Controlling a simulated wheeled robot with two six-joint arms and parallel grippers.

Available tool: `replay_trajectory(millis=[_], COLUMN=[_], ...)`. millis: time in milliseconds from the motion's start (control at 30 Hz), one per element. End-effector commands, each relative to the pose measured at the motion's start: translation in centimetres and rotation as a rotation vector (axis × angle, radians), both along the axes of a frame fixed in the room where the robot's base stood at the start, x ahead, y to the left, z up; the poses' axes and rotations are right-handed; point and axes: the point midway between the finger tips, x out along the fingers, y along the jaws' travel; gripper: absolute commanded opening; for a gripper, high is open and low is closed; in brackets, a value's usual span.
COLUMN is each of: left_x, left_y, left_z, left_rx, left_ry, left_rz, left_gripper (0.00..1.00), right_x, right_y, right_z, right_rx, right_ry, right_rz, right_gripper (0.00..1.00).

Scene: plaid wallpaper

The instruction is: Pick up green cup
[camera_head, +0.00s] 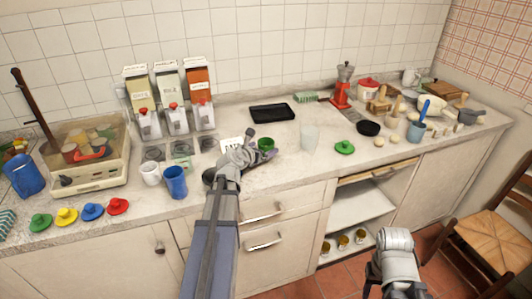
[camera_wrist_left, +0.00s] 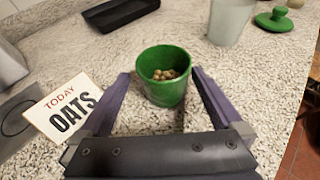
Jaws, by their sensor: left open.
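The green cup (camera_head: 266,144) stands upright on the counter, partly hidden by my left gripper in the head view. In the left wrist view the green cup (camera_wrist_left: 164,76) holds small tan pieces. My left gripper (camera_wrist_left: 163,88) is open, with a finger on each side of the cup's near part; I cannot tell whether they touch it. My left gripper also shows in the head view (camera_head: 262,143). My right gripper (camera_head: 402,285) is low at the front right, away from the counter, and its jaws are not clear.
A clear glass (camera_head: 309,137) and a green lid (camera_head: 345,147) are right of the cup. A black tray (camera_head: 272,112) lies behind it. A blue cup (camera_head: 175,182) and white mug (camera_head: 150,173) stand to the left.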

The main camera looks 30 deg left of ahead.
Motion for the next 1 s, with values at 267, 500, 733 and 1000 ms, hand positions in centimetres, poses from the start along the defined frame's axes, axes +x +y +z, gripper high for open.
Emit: replay_trajectory(millis=[267,500,733,1000], left_x=[2.1,4.8,4.7,4.7], left_y=[-0.1,-0.1,-0.1,-0.1], left_z=[-1.0,-2.0,-1.9,-1.9], left_rx=[0.001,0.001,0.001,0.001], left_ry=[0.001,0.0,0.0,0.0], left_rz=[-0.002,0.001,0.001,0.001], left_gripper=[1.0,1.0,0.98,0.67], right_x=[0.0,0.0,0.0,0.0], right_y=[0.0,0.0,0.0,0.0], right_z=[-1.0,-2.0,-1.9,-1.9], right_rx=[0.0,0.0,0.0,0.0], right_ry=[0.0,0.0,0.0,0.0], right_rz=[0.0,0.0,0.0,0.0], right_gripper=[0.5,0.5,0.5,0.5])
